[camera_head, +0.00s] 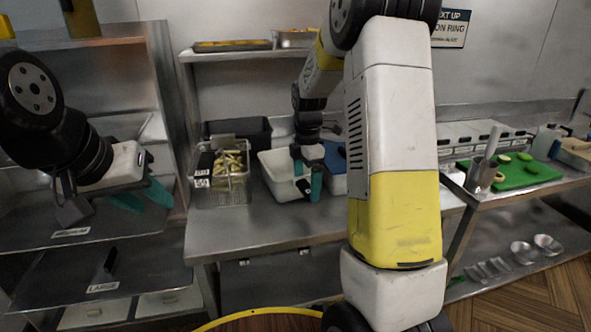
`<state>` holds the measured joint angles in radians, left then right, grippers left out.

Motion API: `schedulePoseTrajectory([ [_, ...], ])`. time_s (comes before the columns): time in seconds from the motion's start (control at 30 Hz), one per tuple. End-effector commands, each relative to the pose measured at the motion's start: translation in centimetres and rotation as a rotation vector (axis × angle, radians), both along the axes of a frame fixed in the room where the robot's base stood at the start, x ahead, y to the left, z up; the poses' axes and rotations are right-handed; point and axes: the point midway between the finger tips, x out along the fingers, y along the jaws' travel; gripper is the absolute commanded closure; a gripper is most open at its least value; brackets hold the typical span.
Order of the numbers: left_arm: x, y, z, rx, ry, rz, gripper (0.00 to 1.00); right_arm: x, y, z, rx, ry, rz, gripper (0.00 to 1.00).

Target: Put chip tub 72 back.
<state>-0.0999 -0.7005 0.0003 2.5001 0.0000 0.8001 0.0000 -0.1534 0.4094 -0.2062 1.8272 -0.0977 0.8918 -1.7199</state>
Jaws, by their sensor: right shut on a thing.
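A white tub (270,168) stands on the steel counter, and my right gripper (308,183) is at its right side. The teal fingers are shut on the tub's wall, one inside and one outside. Part of the tub is hidden behind the gripper and arm. I cannot read the number 72 on it. A wire basket with chips (232,165) stands to its left, with small white tags too small to read. My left gripper (142,197) is empty at the left shelf unit, its teal fingers apart.
The left rack has labelled shelves, one tagged LARGE (103,287). The steel counter (260,228) is bare along its front. A green board (525,172) with sliced food lies at the right. A wall shelf (235,55) holds trays. My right arm blocks the middle right.

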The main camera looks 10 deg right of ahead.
Motion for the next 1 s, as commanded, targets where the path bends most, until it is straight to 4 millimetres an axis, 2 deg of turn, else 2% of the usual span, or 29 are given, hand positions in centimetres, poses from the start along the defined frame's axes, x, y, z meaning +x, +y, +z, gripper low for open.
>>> schedulePoseTrajectory([
  [1.0,0.01,0.00,-0.01,0.000,0.001,0.000,0.64,-0.02,0.05,-1.07,0.001,0.000,0.001,0.79],
])
